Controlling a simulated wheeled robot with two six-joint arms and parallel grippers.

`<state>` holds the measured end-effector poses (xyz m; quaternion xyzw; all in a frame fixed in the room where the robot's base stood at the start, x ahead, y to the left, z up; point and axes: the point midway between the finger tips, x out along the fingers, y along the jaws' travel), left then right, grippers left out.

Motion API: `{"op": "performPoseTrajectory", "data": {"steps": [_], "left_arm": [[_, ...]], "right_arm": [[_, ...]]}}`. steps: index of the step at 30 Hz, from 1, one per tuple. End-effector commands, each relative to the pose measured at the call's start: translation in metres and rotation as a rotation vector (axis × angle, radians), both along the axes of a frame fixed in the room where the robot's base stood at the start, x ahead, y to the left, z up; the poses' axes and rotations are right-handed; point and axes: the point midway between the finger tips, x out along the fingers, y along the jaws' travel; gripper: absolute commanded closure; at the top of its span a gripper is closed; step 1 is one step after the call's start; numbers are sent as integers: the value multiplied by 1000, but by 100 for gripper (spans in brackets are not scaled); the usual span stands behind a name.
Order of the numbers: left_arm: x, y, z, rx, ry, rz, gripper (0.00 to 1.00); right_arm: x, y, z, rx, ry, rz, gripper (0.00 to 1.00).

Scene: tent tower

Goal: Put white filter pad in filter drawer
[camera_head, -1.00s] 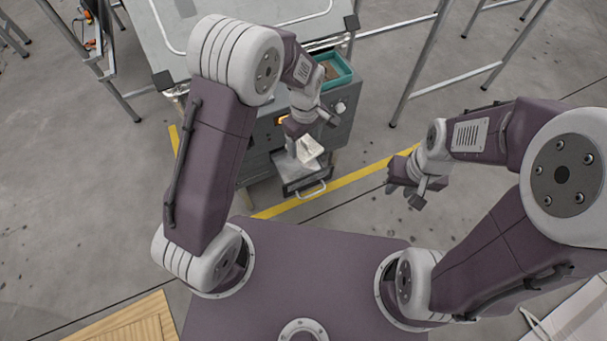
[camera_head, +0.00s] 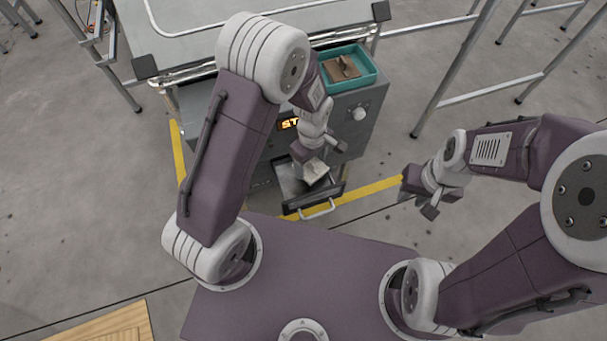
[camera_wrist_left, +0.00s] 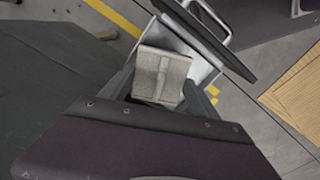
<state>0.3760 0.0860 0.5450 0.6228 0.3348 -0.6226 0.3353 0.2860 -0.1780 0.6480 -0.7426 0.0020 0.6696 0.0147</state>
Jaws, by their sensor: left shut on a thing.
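The white filter pad (camera_head: 315,171) is a pale, flat, squarish piece with a raised rib across its middle, clear in the left wrist view (camera_wrist_left: 160,76). My left gripper (camera_head: 309,163) is shut on it and holds it tilted at the filter drawer (camera_head: 330,203). The drawer is pulled out low on the grey machine, with a dark front and a metal handle. Its front also shows in the left wrist view (camera_wrist_left: 207,40). I cannot tell whether the pad touches the drawer. My right gripper (camera_head: 432,198) is apart to the right; its opening is unclear.
The grey machine (camera_head: 352,128) has a lit display (camera_head: 289,124) and a round knob (camera_head: 359,113). A teal tray (camera_head: 366,78) with brown pieces sits on top. Metal-legged frames stand behind and to the right. The floor right of the drawer is open.

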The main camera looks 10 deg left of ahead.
Motion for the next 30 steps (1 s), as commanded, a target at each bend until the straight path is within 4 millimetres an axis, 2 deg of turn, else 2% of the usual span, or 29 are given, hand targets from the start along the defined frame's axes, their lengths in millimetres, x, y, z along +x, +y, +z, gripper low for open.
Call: {"op": "performPoseTrajectory", "data": {"steps": [1, 4, 11, 18, 29, 30], "left_arm": [[-2, 8, -8, 0, 0, 4, 70], [-5, 17, -12, -1, -2, 2, 70], [-7, 21, -15, -1, -1, -1, 70], [-7, 21, -56, 0, 0, -1, 70], [-7, 21, -57, -1, -1, -1, 70], [-7, 21, -56, -1, -1, -1, 19]], "right_arm": [[0, 0, -7, 0, 0, 0, 70], [0, 0, -9, 0, 0, 0, 70], [0, 0, -11, 0, 0, 0, 70], [0, 0, -35, 0, 0, 0, 70], [0, 0, -34, 0, 0, 0, 70], [0, 0, -33, 0, 0, 0, 70]]}}
